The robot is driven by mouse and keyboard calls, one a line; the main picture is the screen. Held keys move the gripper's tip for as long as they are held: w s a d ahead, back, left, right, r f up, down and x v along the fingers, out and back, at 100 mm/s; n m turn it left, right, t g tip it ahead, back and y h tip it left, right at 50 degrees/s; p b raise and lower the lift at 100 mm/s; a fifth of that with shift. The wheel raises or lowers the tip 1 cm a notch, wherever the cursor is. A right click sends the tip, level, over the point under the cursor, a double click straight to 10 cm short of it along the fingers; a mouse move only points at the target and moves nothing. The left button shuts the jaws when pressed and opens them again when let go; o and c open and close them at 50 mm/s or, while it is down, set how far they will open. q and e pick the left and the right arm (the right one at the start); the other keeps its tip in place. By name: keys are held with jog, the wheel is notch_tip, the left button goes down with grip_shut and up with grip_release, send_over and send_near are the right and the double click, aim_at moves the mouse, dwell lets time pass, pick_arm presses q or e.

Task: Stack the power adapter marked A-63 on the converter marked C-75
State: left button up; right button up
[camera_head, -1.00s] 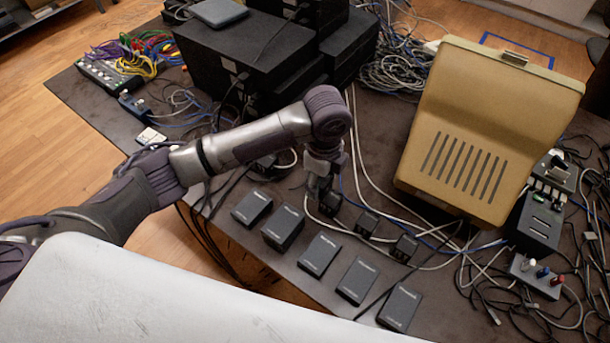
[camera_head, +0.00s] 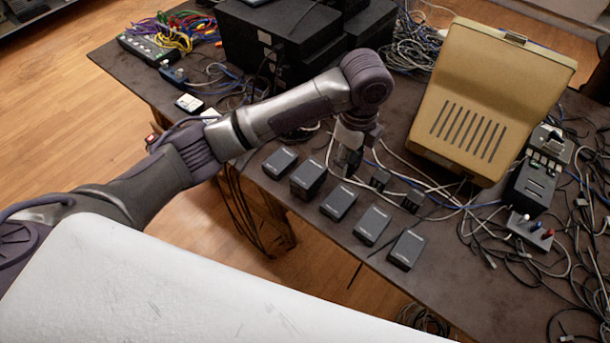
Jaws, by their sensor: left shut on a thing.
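My left gripper (camera_head: 350,158) points down behind the row of flat boxes. It is shut on a small dark block, the power adapter, mostly hidden by the fingers; I cannot tell whether it still touches the table. Two similar small black adapters, one (camera_head: 380,178) and another (camera_head: 412,200), stand to its right. Several dark grey converters lie in a slanting row in front: (camera_head: 280,161), a taller-looking one (camera_head: 309,178), then (camera_head: 338,203), (camera_head: 372,225) and (camera_head: 406,249). The markings are too small to read, so I cannot tell which is A-63 or C-75. My right gripper is out of view.
A beige case (camera_head: 490,100) stands at the back right, beside a dark device (camera_head: 533,188) and tangled cables. Black boxes (camera_head: 280,45) are stacked behind my arm. Thin cables run close behind the adapters. The brown table (camera_head: 450,270) is bare at the front right of the converters.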

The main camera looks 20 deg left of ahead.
pick_arm(q)
jog(key=p, duration=0.1)
send_near(309, 172)
jog(key=shift+s+d+f, duration=0.1)
jog(key=shift+d+f, duration=0.6)
jog(key=shift+d, duration=0.1)
jog(key=shift+a+f+p, duration=0.3)
jog(key=shift+a+f, duration=0.45)
jog(key=shift+a, duration=0.1)
notch_tip(309, 172, down, 3)
jog(key=shift+f+p, duration=0.2)
jog(key=shift+p, duration=0.15)
jog(key=shift+f, duration=0.35)
jog(key=o, duration=1.3)
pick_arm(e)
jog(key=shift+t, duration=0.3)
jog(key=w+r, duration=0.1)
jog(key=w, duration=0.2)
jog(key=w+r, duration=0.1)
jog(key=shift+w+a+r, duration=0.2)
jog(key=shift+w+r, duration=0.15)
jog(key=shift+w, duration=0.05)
pick_arm(q)
jog(key=shift+r, duration=0.1)
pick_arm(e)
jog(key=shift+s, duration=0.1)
